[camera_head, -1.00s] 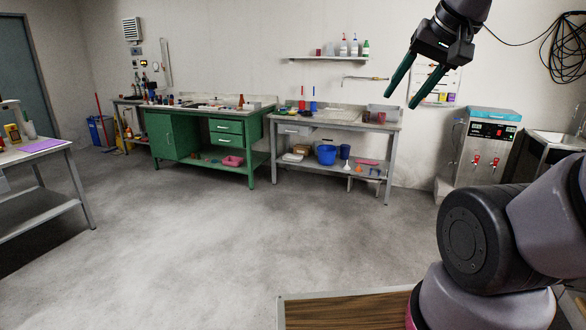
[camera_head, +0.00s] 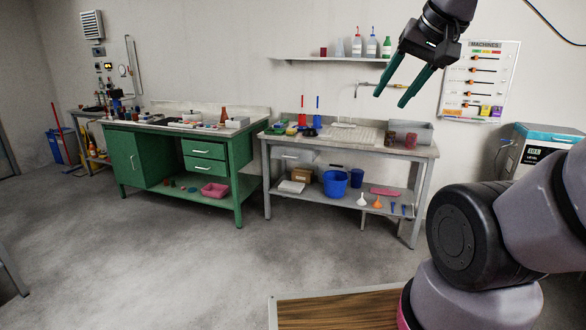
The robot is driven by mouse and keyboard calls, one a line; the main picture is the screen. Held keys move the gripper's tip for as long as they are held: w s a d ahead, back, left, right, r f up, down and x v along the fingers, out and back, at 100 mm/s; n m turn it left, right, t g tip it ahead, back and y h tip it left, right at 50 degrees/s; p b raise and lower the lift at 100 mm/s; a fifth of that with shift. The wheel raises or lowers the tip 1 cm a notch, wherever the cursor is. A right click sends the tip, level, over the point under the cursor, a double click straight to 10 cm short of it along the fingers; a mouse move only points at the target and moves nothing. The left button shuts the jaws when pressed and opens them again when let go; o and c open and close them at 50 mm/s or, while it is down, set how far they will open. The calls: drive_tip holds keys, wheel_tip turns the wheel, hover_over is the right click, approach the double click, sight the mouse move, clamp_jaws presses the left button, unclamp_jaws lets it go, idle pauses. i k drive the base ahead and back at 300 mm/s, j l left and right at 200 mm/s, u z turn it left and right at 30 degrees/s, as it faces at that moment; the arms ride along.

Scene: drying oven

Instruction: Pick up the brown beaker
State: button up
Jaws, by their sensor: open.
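My gripper (camera_head: 390,98) is at the upper right, with its two green fingers apart and nothing between them. It hangs in the air in front of the wall, well short of the benches. A small brownish container (camera_head: 390,138) stands at the right end of the grey bench (camera_head: 424,152). A reddish one (camera_head: 410,141) stands beside it. Either could be the brown beaker; they are too small to tell. A brown-orange conical vessel (camera_head: 224,116) also stands on the green bench (camera_head: 124,150).
Open floor (camera_head: 180,265) lies before the benches. A wooden-topped surface (camera_head: 335,309) is close at the bottom. A wall shelf (camera_head: 310,60) holds bottles. A blue bucket (camera_head: 335,184) sits on the grey bench's lower shelf. A boxy machine (camera_head: 535,155) stands at right.

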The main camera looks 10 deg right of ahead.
sight(390, 136)
drive_tip(key=i+z, duration=0.1)
drive_tip(key=i, duration=0.45)
drive_tip(key=i+j+z, duration=0.15)
drive_tip(key=i, duration=0.45)
drive_tip(key=i+j+z, duration=0.1)
drive_tip(key=i, duration=0.45)
drive_tip(key=i+j+z, duration=0.2)
drive_tip(key=i+z, duration=0.15)
drive_tip(key=i+j+z, duration=0.35)
drive_tip(key=i, duration=0.2)
drive_tip(key=i+j+z, duration=0.35)
drive_tip(key=i+j, duration=0.25)
drive_tip(key=i+l+z, duration=0.05)
drive_tip(key=i, duration=0.05)
